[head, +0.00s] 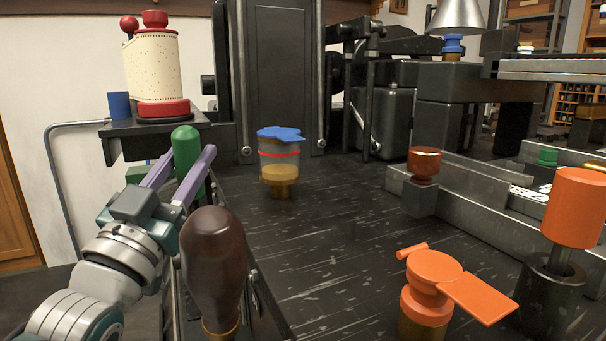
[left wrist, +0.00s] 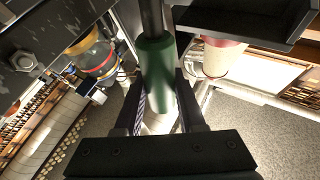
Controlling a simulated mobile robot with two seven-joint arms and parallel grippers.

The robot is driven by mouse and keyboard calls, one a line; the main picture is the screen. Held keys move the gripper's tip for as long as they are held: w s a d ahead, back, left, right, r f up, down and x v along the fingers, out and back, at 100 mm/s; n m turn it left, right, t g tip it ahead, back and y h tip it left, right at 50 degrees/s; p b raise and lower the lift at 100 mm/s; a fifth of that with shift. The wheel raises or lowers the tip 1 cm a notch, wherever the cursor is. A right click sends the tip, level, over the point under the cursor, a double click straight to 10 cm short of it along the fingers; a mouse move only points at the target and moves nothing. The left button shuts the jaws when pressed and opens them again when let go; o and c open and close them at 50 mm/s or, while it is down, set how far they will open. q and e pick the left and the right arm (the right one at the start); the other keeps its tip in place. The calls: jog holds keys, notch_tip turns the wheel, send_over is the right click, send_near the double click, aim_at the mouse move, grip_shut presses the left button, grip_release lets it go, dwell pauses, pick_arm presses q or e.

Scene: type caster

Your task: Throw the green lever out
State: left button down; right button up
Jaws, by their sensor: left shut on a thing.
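The green lever (head: 186,143) has a rounded green handle and stands upright at the left side of the dark machine. In the left wrist view the green handle (left wrist: 157,75) sits on a dark rod that runs up out of the picture. My left gripper (head: 185,160) has its two purple fingers on either side of the handle and is shut on it. The fingers also flank the handle in the left wrist view (left wrist: 162,105). The lower part of the lever is hidden in the head view. My right gripper is in neither view.
A brown wooden knob (head: 213,255) stands close in front of the left gripper. A cream perforated cylinder (head: 153,70) and a blue cup (head: 119,105) stand on a shelf behind. A blue-lidded jar (head: 279,160) and an orange tap-like part (head: 434,275) stand on the dark worktop (head: 330,230).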

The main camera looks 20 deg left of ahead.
pick_arm(q)
jog(key=shift+s+d+f+m+t+h+b, duration=0.2)
jog(key=shift+s+d+m+t+h+b, duration=0.15)
jog(key=shift+d+m+t+b, duration=0.1)
jog(key=shift+r, duration=0.1)
jog(key=c, duration=0.5)
grip_release()
jog(key=shift+s, duration=0.1)
jog(key=v, duration=0.9)
jog(key=shift+s+d+f+b, duration=0.1)
jog(key=shift+s+f+b, duration=0.15)
jog(key=shift+s+b, duration=0.05)
